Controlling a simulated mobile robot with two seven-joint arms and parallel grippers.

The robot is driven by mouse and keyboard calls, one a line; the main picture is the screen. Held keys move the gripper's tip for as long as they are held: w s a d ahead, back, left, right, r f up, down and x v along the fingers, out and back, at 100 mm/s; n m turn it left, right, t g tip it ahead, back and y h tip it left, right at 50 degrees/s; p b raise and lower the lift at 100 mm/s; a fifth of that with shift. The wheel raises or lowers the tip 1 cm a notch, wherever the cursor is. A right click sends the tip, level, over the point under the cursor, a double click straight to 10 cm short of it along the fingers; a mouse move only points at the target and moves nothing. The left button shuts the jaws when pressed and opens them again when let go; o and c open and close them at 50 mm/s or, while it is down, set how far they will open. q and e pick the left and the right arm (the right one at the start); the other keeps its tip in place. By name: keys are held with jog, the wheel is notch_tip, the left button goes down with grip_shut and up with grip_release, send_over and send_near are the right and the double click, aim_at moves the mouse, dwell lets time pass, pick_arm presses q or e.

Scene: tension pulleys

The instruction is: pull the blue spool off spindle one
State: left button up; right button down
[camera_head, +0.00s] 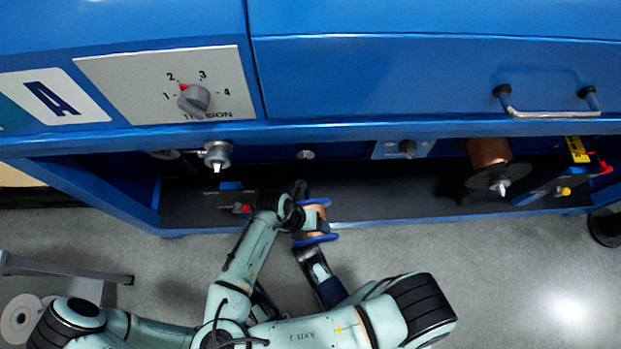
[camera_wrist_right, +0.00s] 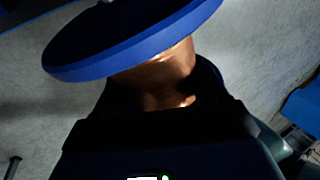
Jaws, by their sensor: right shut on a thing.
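The blue spool (camera_head: 317,236) has blue end flanges and a copper-coloured winding. It is below and in front of the machine's lower edge, apart from the spindles. In the right wrist view, a blue flange (camera_wrist_right: 130,45) crosses the top and the copper winding (camera_wrist_right: 165,75) sits between dark jaws. My right gripper (camera_wrist_right: 160,115) is shut on it. My left arm's end (camera_head: 300,190) is beside the spool in the head view; its jaws cannot be made out. The leftmost spindle (camera_head: 217,155) is bare; spindle numbers are not readable.
A copper spool with a dark flange (camera_head: 490,165) hangs at the right. Other knobs or spindles (camera_head: 407,148) stick out under the panel. The dark shelf (camera_head: 400,195) lies behind my arms. A tension dial (camera_head: 194,98) is upper left.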

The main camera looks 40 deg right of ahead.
jog(key=shift+s+a+r+n+h, duration=0.15)
jog(key=shift+s+a+r+n, duration=0.05)
jog(key=shift+a, duration=0.3)
jog(key=shift+s+a+r+n+h, duration=0.15)
jog(key=shift+a+n, duration=0.05)
jog(key=shift+a, duration=0.25)
jog(key=shift+b, duration=0.55)
jog(key=shift+w+a+r+m, duration=0.2)
jog(key=shift+m, duration=0.2)
jog(key=shift+w+a+r+g+y, duration=0.3)
jog(key=shift+a+g+y, duration=0.15)
jog(key=shift+y, duration=0.15)
